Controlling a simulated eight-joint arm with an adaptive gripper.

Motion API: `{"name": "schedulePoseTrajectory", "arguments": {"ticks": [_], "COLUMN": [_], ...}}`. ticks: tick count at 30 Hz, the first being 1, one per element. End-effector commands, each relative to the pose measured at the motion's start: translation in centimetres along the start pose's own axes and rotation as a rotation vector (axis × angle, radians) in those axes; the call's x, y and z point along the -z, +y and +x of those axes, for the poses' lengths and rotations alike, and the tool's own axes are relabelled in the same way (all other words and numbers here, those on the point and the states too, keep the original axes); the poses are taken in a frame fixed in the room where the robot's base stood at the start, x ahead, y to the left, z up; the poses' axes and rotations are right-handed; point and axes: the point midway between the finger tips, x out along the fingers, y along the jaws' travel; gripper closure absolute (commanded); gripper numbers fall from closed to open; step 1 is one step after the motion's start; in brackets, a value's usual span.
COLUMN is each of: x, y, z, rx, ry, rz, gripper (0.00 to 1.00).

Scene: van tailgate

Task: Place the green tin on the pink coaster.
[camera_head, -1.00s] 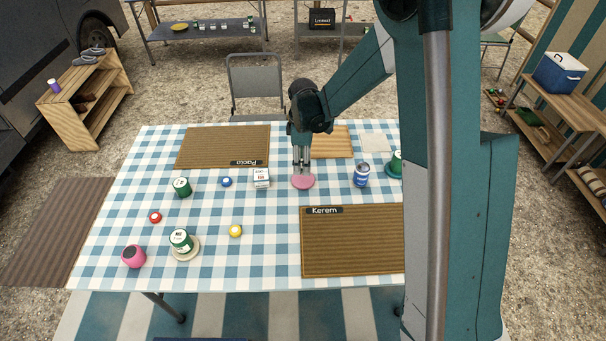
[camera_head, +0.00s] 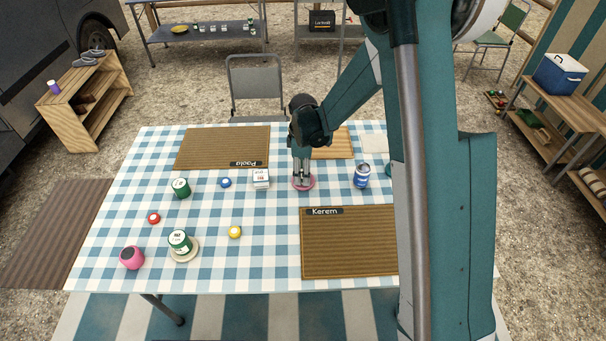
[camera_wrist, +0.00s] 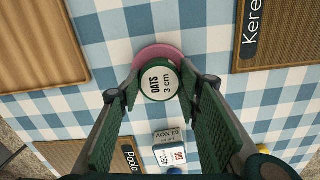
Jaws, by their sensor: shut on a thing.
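My gripper (camera_head: 303,180) is shut on a green-rimmed round tin, the green tin (camera_wrist: 159,82), whose pale lid reads "OATS 3 cm" in the wrist view. The pink coaster (camera_head: 303,187) lies on the checked tablecloth directly below the fingers. In the wrist view the coaster (camera_wrist: 158,51) shows as a pink rim beyond the tin, which covers the rest of it. In the head view my fingers mostly hide the held tin. I cannot tell whether it touches the coaster.
A white box (camera_head: 261,178) stands close left of the coaster, and a blue can (camera_head: 362,175) to the right. The Kerem mat (camera_head: 350,245) lies in front. Other green tins stand at left, one alone (camera_head: 181,188) and one (camera_head: 179,241) on a pale coaster. My arm hides the table's right side.

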Motion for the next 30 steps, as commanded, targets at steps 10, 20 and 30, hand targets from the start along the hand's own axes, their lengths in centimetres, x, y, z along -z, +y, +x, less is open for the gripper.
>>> {"name": "schedulePoseTrajectory", "arguments": {"ticks": [10, 20, 30], "x": [0.0, 0.01, 0.01], "y": [0.01, 0.02, 0.02], "z": [0.15, 0.31, 0.08], "rx": [0.0, 0.0, 0.0], "ry": [0.0, 0.0, 0.0], "rz": [0.0, 0.0, 0.0], "gripper": [0.78, 0.51, 0.51]}}
